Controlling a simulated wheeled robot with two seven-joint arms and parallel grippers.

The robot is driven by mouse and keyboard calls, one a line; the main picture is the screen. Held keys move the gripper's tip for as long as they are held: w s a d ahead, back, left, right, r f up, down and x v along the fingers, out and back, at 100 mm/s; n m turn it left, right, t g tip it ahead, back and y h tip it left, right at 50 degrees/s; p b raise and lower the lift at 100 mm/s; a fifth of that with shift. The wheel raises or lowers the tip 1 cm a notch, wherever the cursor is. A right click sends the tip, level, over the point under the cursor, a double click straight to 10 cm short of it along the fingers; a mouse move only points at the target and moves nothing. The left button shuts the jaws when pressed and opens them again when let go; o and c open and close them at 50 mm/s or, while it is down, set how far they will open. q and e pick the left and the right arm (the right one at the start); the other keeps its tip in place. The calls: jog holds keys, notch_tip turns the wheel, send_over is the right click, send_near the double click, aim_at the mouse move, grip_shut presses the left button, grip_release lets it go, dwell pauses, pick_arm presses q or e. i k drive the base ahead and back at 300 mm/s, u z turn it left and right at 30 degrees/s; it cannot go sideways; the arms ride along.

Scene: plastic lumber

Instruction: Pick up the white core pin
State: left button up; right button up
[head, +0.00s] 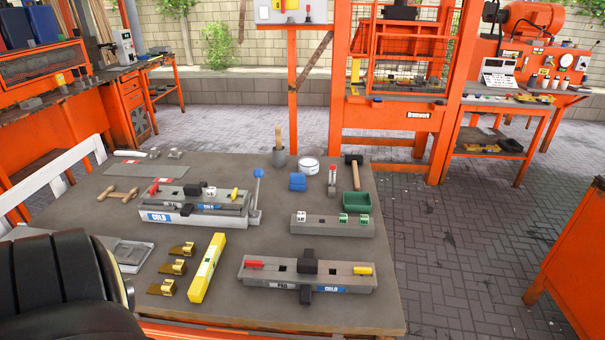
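No piece in the head view is clearly marked as the white core pin. A small white piece (211,191) sits on top of the rear grey mould (182,219), between a dark block and a yellow piece (234,193); it is too small to tell its shape. Neither of my grippers is in view.
The grey table (220,310) also holds a front mould (275,276), a yellow level-like bar (207,267), brass clips (161,288), a white bowl (308,164), a green tray (356,202) and a mallet (354,172). An orange press (400,112) stands behind.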

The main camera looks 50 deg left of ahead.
aim_at(210, 192)
jog(key=z, duration=1.7)
jog(key=k, duration=1.4)
jog(key=u, duration=1.35)
